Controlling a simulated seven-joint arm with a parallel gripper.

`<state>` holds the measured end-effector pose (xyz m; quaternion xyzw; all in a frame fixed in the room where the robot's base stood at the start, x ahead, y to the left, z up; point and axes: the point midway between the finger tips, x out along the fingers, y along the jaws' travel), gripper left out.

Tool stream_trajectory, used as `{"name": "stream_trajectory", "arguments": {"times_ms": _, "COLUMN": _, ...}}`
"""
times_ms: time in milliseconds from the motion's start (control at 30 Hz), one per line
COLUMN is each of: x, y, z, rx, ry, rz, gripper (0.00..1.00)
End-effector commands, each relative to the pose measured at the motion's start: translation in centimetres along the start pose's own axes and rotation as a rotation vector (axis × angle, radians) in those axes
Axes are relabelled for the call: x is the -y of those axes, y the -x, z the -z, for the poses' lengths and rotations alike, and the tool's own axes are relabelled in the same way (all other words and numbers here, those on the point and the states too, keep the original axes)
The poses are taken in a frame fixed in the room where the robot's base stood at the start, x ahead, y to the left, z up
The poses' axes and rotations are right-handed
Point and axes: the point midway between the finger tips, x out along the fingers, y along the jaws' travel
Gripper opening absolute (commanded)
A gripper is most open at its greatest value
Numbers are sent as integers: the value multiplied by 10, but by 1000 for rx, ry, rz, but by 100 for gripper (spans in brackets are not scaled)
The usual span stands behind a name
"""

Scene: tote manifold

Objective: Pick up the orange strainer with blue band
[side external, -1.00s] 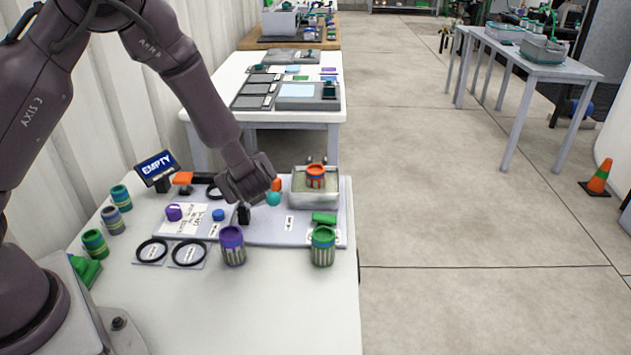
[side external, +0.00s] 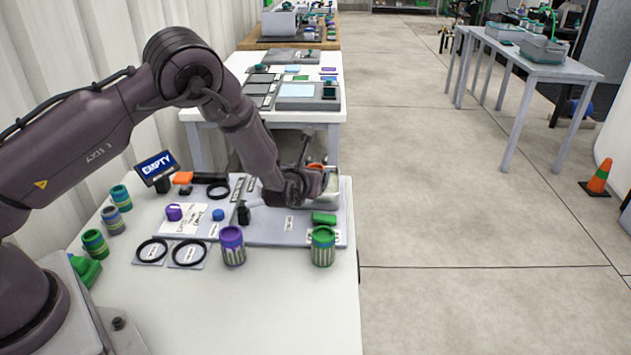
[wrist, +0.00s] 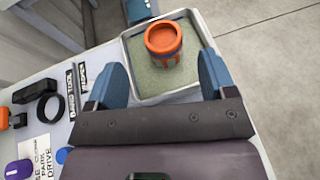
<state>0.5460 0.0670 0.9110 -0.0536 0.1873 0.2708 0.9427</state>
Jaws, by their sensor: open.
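The orange strainer with blue band (wrist: 163,42) stands upright in a light metal tote (wrist: 135,52) with a greenish floor, seen in the wrist view. In the side external view only a sliver of the strainer's orange top (side external: 316,166) shows behind my wrist. My gripper (wrist: 163,75) is open and empty, its two blue fingers apart. In the wrist view the strainer appears between and beyond the fingertips, with no visible contact. In the side external view my gripper is over the tote, whose near side is mostly hidden by it.
A purple canister (side external: 232,246) and a green canister (side external: 323,246) stand near the table front. Several striped canisters (side external: 112,220) stand at the left. Black rings (side external: 189,253) lie flat, and an "EMPTY" display (side external: 156,167) stands behind. The front of the white table (side external: 250,310) is clear.

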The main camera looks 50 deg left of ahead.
Motion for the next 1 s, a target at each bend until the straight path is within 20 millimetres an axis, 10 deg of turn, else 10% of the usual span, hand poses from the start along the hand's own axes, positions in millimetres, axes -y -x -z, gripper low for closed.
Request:
{"name": "stream_trajectory", "arguments": {"times_ms": 767, "x": 4, "y": -55, "z": -4, "rx": 0, "ry": 0, "rz": 0, "gripper": 77}}
{"name": "stream_trajectory", "arguments": {"times_ms": 1000, "x": 4, "y": -55, "z": -4, "rx": 0, "ry": 1, "rz": 1, "gripper": 24}}
